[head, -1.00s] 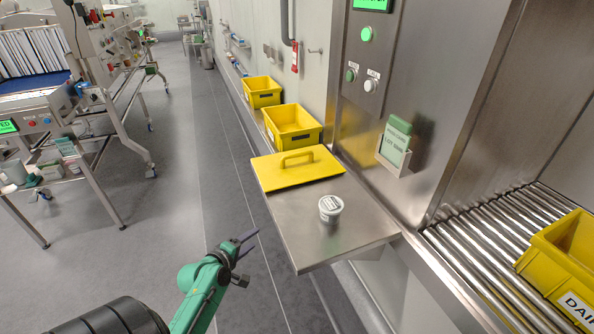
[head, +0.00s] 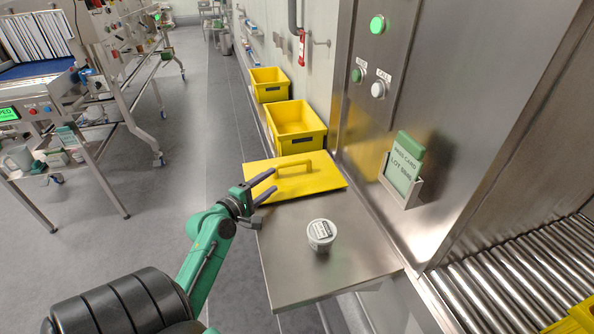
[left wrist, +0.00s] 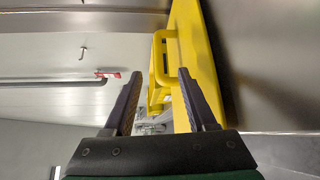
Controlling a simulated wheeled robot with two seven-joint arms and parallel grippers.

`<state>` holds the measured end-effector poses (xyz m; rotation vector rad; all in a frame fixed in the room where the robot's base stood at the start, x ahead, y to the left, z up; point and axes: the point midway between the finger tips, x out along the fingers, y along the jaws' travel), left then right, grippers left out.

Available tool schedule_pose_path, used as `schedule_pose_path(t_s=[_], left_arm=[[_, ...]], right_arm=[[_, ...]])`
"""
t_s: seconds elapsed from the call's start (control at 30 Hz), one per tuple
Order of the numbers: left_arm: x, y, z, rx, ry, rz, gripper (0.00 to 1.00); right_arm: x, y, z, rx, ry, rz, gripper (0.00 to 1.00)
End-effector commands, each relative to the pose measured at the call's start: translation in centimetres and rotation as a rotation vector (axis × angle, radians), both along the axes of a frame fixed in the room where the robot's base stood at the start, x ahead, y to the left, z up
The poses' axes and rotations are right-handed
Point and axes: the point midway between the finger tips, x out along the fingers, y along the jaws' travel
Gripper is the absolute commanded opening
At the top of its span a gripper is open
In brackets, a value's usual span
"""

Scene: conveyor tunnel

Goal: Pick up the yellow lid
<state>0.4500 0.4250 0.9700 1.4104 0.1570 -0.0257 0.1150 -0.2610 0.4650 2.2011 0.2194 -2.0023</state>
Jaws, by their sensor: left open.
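The yellow lid (head: 316,183) lies flat at the far end of a steel shelf, with a raised handle (head: 292,168) on top. My left gripper (head: 268,185) is open and empty at the lid's left near edge, with its fingers pointing toward the handle. In the left wrist view the lid (left wrist: 197,60) runs down the middle right, and its handle (left wrist: 160,58) stands ahead, just beyond and between the open fingers (left wrist: 162,95). I cannot tell whether the gripper touches the lid. My right gripper is not in view.
A white tub (head: 321,235) stands on the steel shelf (head: 300,275) near the lid. Yellow bins (head: 297,130) stand behind it along the wall. A card holder (head: 402,175) sticks out from the steel panel at the right. A roller conveyor (head: 510,275) lies at the lower right.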

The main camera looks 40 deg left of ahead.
Motion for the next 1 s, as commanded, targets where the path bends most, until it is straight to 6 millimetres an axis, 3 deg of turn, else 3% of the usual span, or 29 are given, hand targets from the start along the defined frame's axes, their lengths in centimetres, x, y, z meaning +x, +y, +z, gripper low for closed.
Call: schedule_pose_path(t_s=[0.2, 0.6, 0.87, 1.0], left_arm=[[5.8, 0.4, -0.1, 0.001, -0.002, -0.001, 0.57], [12.1, 0.9, -0.9, 0.000, -0.001, -0.001, 0.57], [12.8, 1.0, -1.2, 0.002, 0.000, 0.000, 0.57], [12.8, 1.0, -1.2, 0.002, 0.000, 0.000, 0.07]], right_arm=[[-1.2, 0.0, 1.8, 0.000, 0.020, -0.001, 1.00], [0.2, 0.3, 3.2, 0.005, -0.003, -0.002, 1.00], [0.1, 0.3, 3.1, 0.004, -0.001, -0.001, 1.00], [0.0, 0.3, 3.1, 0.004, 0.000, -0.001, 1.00]])
